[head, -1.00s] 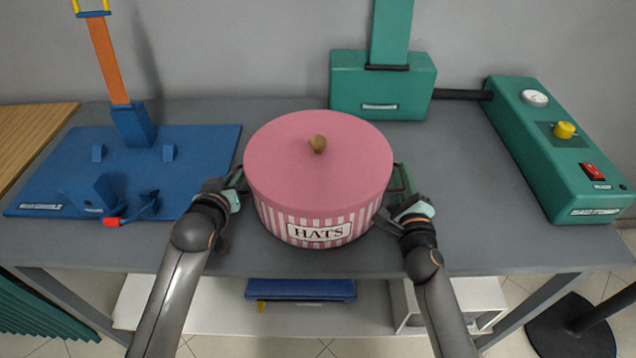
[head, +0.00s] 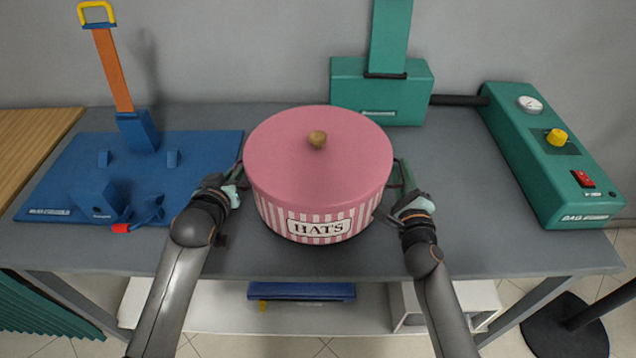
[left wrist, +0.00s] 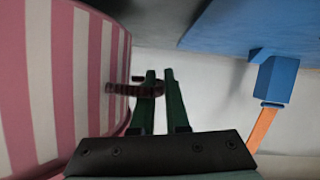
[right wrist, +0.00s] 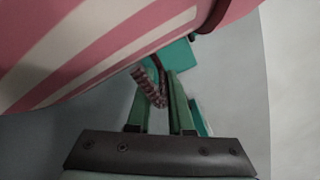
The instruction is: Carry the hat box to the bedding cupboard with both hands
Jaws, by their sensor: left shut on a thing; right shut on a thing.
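The hat box (head: 318,185) is round, with a pink lid, a wooden knob (head: 317,139), pink and white striped sides and a HATS label. It is upright at the middle of the grey table's front part; whether its base clears the top is hard to tell. My left gripper (head: 238,174) is shut on the box's left side handle, a dark loop in the left wrist view (left wrist: 140,88). My right gripper (head: 402,178) is shut on the right side handle, which shows in the right wrist view (right wrist: 150,88). The bedding cupboard is not identifiable in view.
The grey table (head: 290,262) carries a blue board device (head: 75,185) at left, a green machine (head: 380,92) behind the box and a green control unit (head: 545,155) at right. A black round stand base (head: 565,325) is on the floor at lower right.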

